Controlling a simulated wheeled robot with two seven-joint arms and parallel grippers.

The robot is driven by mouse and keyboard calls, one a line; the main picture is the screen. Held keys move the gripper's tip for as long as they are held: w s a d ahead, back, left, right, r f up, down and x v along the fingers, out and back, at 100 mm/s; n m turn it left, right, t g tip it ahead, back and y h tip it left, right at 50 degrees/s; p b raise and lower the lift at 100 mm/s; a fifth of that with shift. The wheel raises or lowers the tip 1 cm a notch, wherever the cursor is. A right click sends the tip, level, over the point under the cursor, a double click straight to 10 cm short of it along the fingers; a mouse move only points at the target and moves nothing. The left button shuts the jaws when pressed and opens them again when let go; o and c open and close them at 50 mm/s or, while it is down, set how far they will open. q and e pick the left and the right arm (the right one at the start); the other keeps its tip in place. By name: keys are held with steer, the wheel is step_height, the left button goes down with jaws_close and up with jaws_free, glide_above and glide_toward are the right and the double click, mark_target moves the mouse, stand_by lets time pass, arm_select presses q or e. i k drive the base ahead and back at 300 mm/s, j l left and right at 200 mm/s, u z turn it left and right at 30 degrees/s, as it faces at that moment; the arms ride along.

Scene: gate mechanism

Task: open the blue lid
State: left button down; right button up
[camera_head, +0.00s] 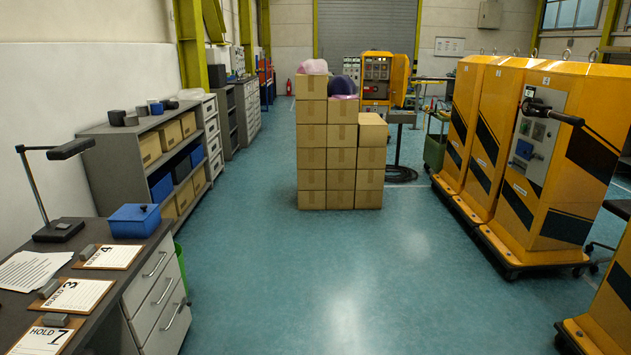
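A blue box (135,220) with a shut blue lid and a small dark knob on top stands on the dark desk at the lower left. A small blue cover (524,149) sits on the grey panel (535,135) of the striped yellow cabinet at the right; it looks shut. The view does not settle which of the two is the blue lid. Neither of my grippers is in view.
Clipboards (110,256) and a lamp (60,230) share the desk (150,245). A black lever (552,114) sticks out from the cabinet panel. Stacked cardboard boxes (341,160) stand mid-room. The blue-green floor (300,270) in front is clear.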

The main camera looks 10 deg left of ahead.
mark_target(128, 212)
steer(key=i+j+u, duration=0.2)
steer(key=i, duration=0.65)
steer(key=i+l+u, duration=0.1)
steer(key=i+u, duration=0.15)
steer(key=i, duration=0.55)
steer(key=i+l+u, duration=0.2)
steer(key=i, duration=0.65)
steer(key=i+j+u, duration=0.1)
steer(key=i+u, duration=0.65)
steer(key=i, duration=0.15)
steer(key=i+l+u, duration=0.2)
steer(key=i+u, duration=0.2)
steer(key=i+l+u, duration=0.35)
steer(key=i, duration=0.1)
